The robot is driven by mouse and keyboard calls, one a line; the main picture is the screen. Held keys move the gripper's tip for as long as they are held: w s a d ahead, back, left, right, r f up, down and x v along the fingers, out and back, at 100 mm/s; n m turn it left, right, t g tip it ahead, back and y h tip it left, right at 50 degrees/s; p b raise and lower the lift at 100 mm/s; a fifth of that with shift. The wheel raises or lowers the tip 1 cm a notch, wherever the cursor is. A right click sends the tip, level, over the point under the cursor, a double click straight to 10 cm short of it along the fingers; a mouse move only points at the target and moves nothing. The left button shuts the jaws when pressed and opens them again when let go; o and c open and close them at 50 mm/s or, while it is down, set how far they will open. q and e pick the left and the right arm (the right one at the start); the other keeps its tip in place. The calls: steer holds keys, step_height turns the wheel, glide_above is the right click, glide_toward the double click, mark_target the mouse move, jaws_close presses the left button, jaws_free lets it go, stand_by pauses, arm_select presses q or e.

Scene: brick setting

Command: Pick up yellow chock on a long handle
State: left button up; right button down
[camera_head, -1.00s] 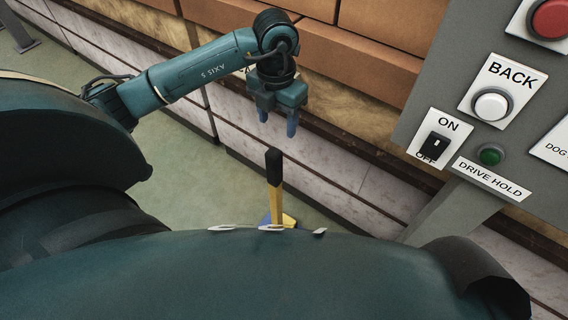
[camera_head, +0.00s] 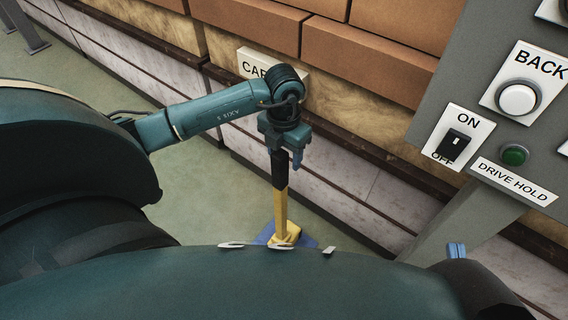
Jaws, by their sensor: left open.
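The yellow chock (camera_head: 287,233) sits on a blue patch (camera_head: 263,238) on the floor, its lower edge partly hidden by my own body. Its long yellow handle (camera_head: 281,208) stands nearly upright and ends in a black grip (camera_head: 280,172). My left gripper (camera_head: 288,157) points down at the top of the black grip, with its fingers open. One finger shows just right of the grip; the other is hard to make out. I cannot tell whether the fingers touch the grip. A small blue tip, apparently of my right gripper (camera_head: 456,250), shows at the lower right.
A grey control panel (camera_head: 445,95) on a post (camera_head: 455,225) stands at the right, with a BACK button (camera_head: 518,98), an ON/OFF switch and a green light. A wall of stacked bricks (camera_head: 370,60) runs behind the handle. Green floor (camera_head: 190,195) is clear to the left.

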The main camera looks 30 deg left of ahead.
arm_select(q)
jaws_close()
stand_by(0.5)
stand_by(0.8)
steer(key=shift+w+r, duration=0.1)
steer(key=shift+r, duration=0.1)
